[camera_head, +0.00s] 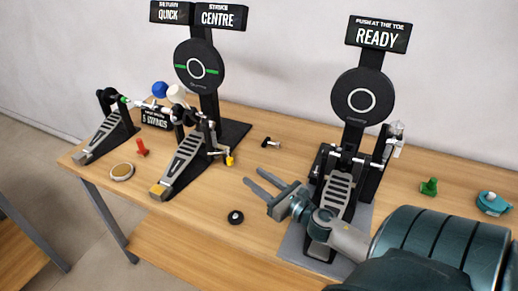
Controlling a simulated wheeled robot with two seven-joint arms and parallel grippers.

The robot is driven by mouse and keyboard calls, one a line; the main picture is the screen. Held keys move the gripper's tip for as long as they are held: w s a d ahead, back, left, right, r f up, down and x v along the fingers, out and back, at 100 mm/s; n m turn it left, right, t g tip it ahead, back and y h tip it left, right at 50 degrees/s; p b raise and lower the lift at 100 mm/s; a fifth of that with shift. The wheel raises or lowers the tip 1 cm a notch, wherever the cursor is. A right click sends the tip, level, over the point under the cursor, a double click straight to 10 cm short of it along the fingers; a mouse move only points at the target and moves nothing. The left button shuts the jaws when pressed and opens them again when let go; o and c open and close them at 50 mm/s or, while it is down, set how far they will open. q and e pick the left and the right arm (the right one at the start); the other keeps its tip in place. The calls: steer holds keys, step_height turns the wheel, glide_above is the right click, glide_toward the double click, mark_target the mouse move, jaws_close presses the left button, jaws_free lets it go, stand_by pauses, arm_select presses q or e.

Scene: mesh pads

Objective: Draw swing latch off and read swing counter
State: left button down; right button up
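A small dark counter sign (155,119) with white text, which seems to read "5 SWINGS", stands between the two left pedals. I cannot tell for sure which part is the swing latch; a small yellow-tipped piece (229,160) sticks out at the right side of the middle pedal (182,160). My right gripper (255,177) is open and empty, its two fingers pointing left over the table between the middle pedal and the right pedal (337,196). It appears apart from both pedals. My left gripper is out of view.
Round mesh pads stand behind the middle pedal (199,66) and the right pedal (361,97). Loose on the wooden table (205,207) are a black disc (235,217), a tan disc (122,172), a red knob (141,148), a green piece (429,187) and a teal item (492,203).

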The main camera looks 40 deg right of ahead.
steer(key=shift+s, duration=0.15)
jaws_close()
steer(key=m, duration=0.3)
steer(key=a+m+p, duration=0.1)
steer(key=m, duration=0.1)
steer(key=shift+w+f+h, duration=0.15)
steer(key=shift+w+h, duration=0.1)
steer(key=shift+h, duration=0.05)
steer(key=m, duration=0.4)
steer(key=shift+w+a+f+h, duration=0.1)
steer(key=shift+w+a+h, duration=0.1)
steer(key=shift+a+h, duration=0.15)
steer(key=m, duration=0.2)
steer(key=m+p, duration=0.1)
steer(key=m, duration=0.1)
steer(key=a+m, duration=0.1)
steer(key=m, duration=0.1)
steer(key=shift+w+a+f, duration=0.1)
steer(key=shift+w, duration=0.2)
steer(key=m, duration=0.2)
steer(key=a+m+h, duration=0.1)
steer(key=m, duration=0.1)
steer(key=shift+w+f+p, duration=0.1)
steer(key=shift+w+p, duration=0.1)
steer(key=shift+p, duration=0.2)
